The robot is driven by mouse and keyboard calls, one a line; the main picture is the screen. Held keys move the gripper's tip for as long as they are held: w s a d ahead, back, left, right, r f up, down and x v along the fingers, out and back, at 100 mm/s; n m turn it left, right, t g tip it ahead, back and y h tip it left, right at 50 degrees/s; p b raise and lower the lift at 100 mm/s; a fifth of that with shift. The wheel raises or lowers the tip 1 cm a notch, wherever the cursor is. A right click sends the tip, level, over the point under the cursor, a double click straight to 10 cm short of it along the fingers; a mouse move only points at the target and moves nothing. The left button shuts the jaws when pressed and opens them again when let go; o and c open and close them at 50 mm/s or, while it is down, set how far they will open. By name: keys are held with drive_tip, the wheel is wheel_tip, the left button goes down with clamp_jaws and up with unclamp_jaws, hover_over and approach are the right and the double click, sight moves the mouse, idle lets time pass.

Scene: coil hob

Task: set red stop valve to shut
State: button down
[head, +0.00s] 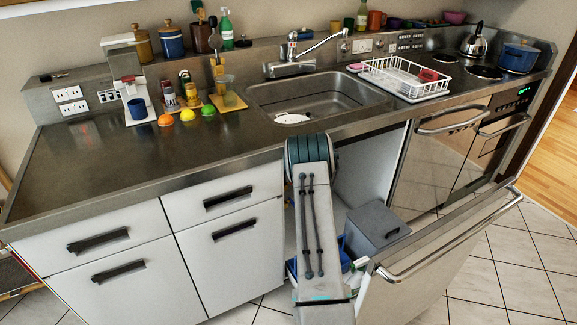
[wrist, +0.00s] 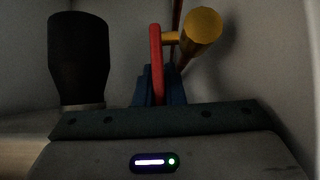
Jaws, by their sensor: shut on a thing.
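In the wrist view, the red stop valve's handle (wrist: 156,55) is a flat red lever standing upright in the picture. It joins a brass-yellow valve body (wrist: 203,27) at its upper right, with a thin reddish pipe behind. My gripper (wrist: 158,84) has blue fingers closed on the lower part of the red lever, one on each side. The fingers hide the lever's lower end. In the head view my arm reaches into the open cupboard under the sink, and neither the gripper nor the valve shows there.
A dark cylinder (wrist: 80,58) stands close to the left of my gripper. Pale cupboard walls are close around. In the head view, a grey box (head: 376,232) sits right of my arm, and an open door (head: 440,262) juts out at the lower right.

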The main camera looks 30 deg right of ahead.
drive_tip(key=shift+f+p, duration=0.1)
drive_tip(key=shift+p, duration=0.4)
drive_tip(key=c, duration=1.5)
unclamp_jaws()
drive_tip(key=v, duration=0.3)
drive_tip(key=s, duration=0.4)
drive_tip(key=s+b, duration=0.1)
drive_tip(key=s, duration=0.7)
drive_tip(key=shift+a, duration=0.35)
